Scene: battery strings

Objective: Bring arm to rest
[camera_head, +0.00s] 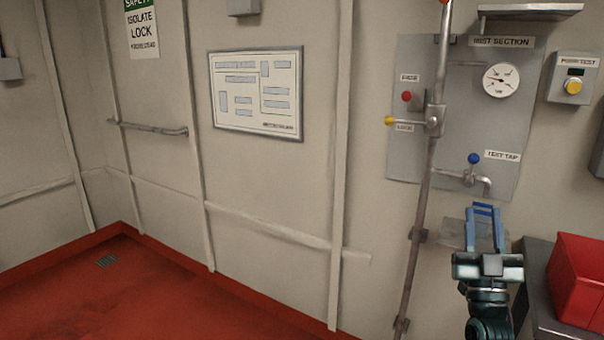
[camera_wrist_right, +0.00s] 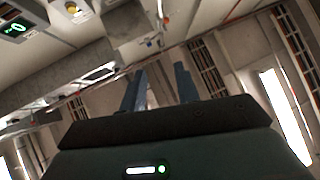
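My right gripper (camera_head: 484,212) stands upright at the lower right of the head view, in front of the wall and below the test panel (camera_head: 455,75). In the right wrist view the fingers (camera_wrist_right: 160,80) also stand apart and empty. My left arm and gripper are not in view. The blue-knobbed test tap (camera_head: 473,160) shows just above the right gripper's fingertips in the picture; I cannot tell the distance between them.
A red bin (camera_head: 579,282) stands on a grey surface (camera_head: 540,265) right of the gripper. A vertical pipe (camera_head: 415,220) runs left of it. A pump test box (camera_head: 573,78) is on the wall. The red floor (camera_head: 110,290) at left is clear.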

